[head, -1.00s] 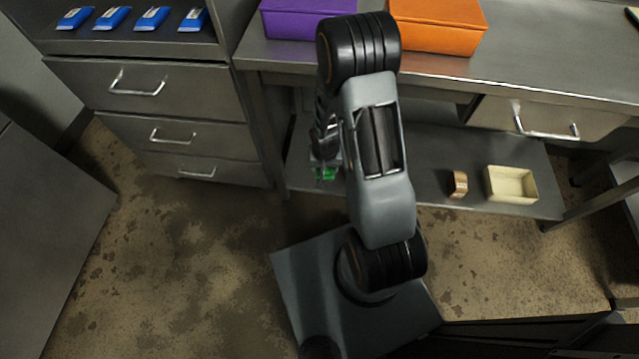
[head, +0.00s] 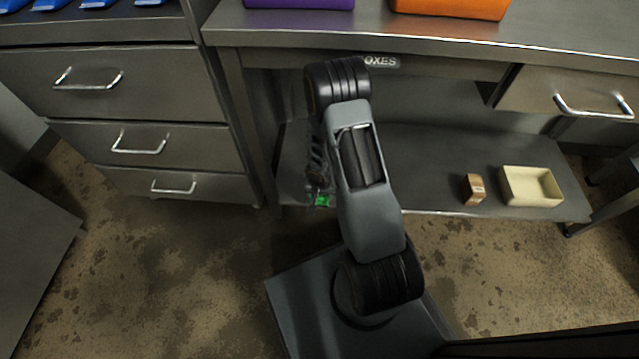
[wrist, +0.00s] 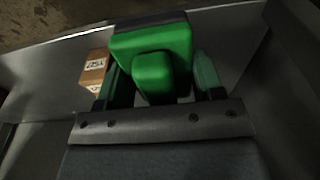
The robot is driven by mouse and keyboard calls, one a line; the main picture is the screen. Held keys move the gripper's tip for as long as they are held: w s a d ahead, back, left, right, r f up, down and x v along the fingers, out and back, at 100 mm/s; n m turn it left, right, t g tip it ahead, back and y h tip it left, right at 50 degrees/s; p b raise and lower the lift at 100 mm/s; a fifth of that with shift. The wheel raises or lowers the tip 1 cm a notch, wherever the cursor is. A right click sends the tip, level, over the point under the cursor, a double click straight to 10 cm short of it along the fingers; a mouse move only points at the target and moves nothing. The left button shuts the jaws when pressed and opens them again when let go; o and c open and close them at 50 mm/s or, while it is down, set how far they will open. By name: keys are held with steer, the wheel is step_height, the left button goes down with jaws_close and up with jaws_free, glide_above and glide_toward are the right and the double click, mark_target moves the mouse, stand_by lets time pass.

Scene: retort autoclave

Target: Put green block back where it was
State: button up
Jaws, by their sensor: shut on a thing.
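The green block (wrist: 165,50) shows large in the wrist view, between the two fingers of my gripper (wrist: 160,85). A smaller raised green part faces the camera. My gripper is shut on the block. In the head view only a small patch of the green block (head: 322,201) shows below my wrist, near the left front part of the lower shelf (head: 410,160). My arm hides most of my gripper there. I cannot tell whether the block touches the shelf.
A small brown box (head: 473,189) and a cream open tray (head: 531,187) stand on the shelf to the right. The steel tabletop (head: 420,40) overhangs the shelf, with purple (head: 300,3) and orange (head: 450,8) boxes on it. A drawer cabinet (head: 130,120) stands left.

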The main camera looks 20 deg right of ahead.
steer(key=w+d+f+p, duration=0.1)
steer(key=w+f, duration=0.1)
steer(key=w, duration=0.1)
steer(key=w+d+f+p, duration=0.1)
steer(key=w+f, duration=0.2)
steer(key=w+d+f+p, duration=0.1)
steer(key=w+f, duration=0.1)
steer(key=shift+w+d+f, duration=0.15)
steer(key=shift+w+d, duration=0.2)
steer(key=shift+w, duration=0.05)
steer(key=shift+w+d+f, duration=0.15)
steer(key=shift+w+f, duration=0.15)
steer(key=shift+w, duration=0.05)
steer(key=shift+w+f, duration=0.15)
steer(key=shift+f, duration=0.15)
steer(key=shift+f+b, duration=0.85)
steer(key=shift+f, duration=0.6)
steer(key=shift+f, duration=0.1)
steer(key=shift+f, duration=0.1)
steer(key=o, duration=0.9)
steer(key=shift+c, duration=0.2)
